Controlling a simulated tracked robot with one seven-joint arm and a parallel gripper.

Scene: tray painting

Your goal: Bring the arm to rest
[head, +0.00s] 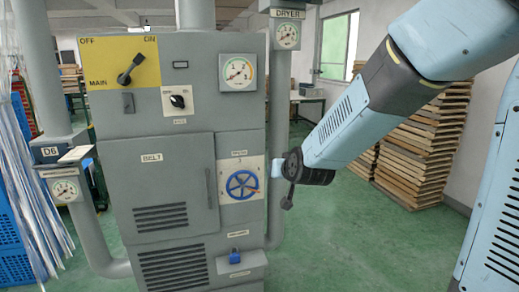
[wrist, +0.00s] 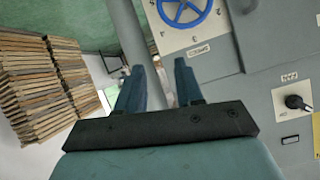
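My arm (head: 345,125) reaches in from the upper right in the head view, bent downward at its elbow. Its dark wrist end (head: 310,172) is in front of the right edge of the grey machine. My gripper (wrist: 160,75) shows in the wrist view with its two blue fingers apart and nothing between them. In the head view the fingers cannot be made out clearly. The blue handwheel (head: 242,185) on the machine is just left of the wrist end. It also shows in the wrist view (wrist: 184,12), beyond the fingertips and apart from them.
Stacked wooden trays (head: 425,140) stand at the right. Green floor (head: 350,240) is clear below my arm.

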